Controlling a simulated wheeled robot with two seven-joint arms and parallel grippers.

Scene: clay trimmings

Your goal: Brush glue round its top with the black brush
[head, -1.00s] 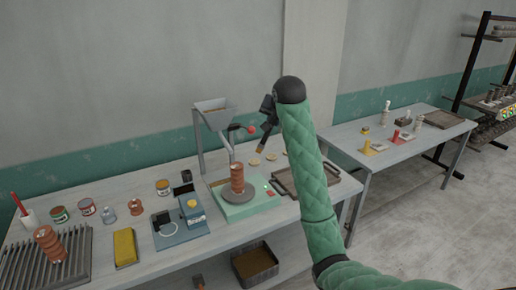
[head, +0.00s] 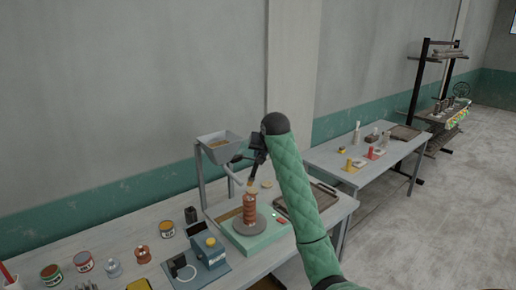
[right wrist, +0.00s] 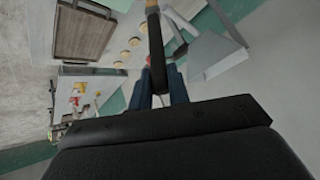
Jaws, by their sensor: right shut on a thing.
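My right gripper (head: 259,158) is shut on the black brush, pointing down over the bench. The brush (right wrist: 155,45) shows in the right wrist view between the blue fingers (right wrist: 160,92), running away from them. In the head view its tan tip (head: 252,186) is just above the top of the ribbed brown clay piece (head: 249,210); I cannot tell whether it touches. The clay piece stands upright on a grey round plate (head: 234,226) on a green base (head: 262,242). My left gripper is out of view.
A grey hopper (head: 221,148) on a post stands close behind the brush. A brown tray (head: 318,200) lies to the right, partly behind my arm. A blue device (head: 208,250) and several tins (head: 83,261) stand to the left. A second table (head: 375,160) is farther right.

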